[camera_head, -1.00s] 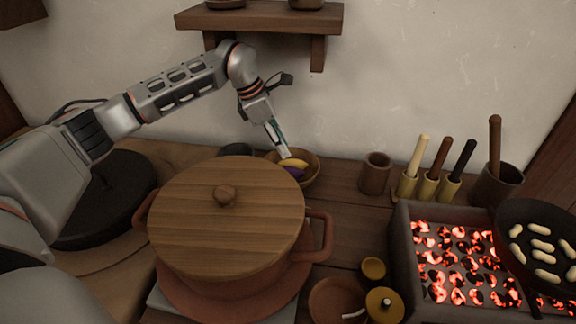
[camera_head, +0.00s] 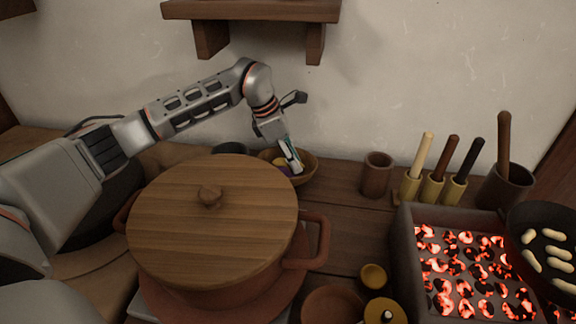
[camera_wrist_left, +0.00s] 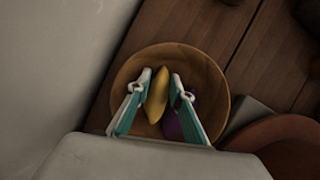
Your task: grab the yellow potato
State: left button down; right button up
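The yellow potato (camera_wrist_left: 157,95) lies in a round wooden bowl (camera_wrist_left: 208,72), next to a purple vegetable (camera_wrist_left: 172,127) that is partly hidden by a finger. My left gripper (camera_wrist_left: 162,76) points down into the bowl. Its two fingers stand apart, one on each side of the yellow potato, and a small gap shows on the purple side. In the head view the left gripper (camera_head: 296,168) is over the bowl (camera_head: 309,171), and the yellow potato (camera_head: 280,161) is partly hidden beside the fingers. My right gripper is not in view.
A large lidded pot (camera_head: 212,215) stands in front of the bowl. A cup (camera_head: 376,175) and a utensil holder (camera_head: 433,189) stand right of it. A glowing coal brazier (camera_head: 470,275) and a pan (camera_head: 548,245) are at the right. A shelf (camera_head: 250,10) hangs above.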

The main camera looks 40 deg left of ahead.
pick_arm(q)
jog(key=shift+s+f, duration=0.1)
jog(key=shift+f, duration=0.25)
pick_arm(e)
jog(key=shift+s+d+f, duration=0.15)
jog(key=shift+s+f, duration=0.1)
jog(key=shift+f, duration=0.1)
